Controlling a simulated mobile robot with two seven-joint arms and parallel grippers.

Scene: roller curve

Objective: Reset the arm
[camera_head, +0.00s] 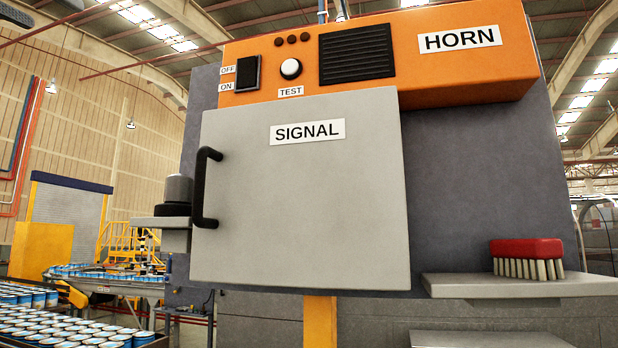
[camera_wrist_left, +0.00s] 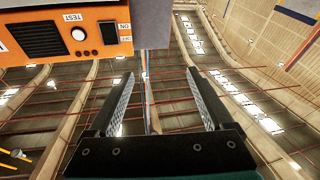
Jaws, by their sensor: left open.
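My left gripper (camera_wrist_left: 159,74) shows in the left wrist view. Its two dark fingers are spread apart with nothing between them. Behind them are the ceiling beams and lights. The orange HORN box (camera_wrist_left: 40,35) is at the upper left of that view, upside down and apart from the fingers. In the head view the HORN box (camera_head: 460,75) sits above the grey SIGNAL door (camera_head: 310,200), which has a black handle (camera_head: 205,188) on its left side. I cannot make out either gripper in the head view. My right gripper shows in no view.
A black OFF/ON switch (camera_head: 247,73) and a white TEST knob (camera_head: 290,68) are on the HORN box. A red brush (camera_head: 527,250) lies on a right shelf (camera_head: 520,285). A grey cylinder (camera_head: 178,189) stands at the left. Conveyors carry cans (camera_head: 75,330) at lower left.

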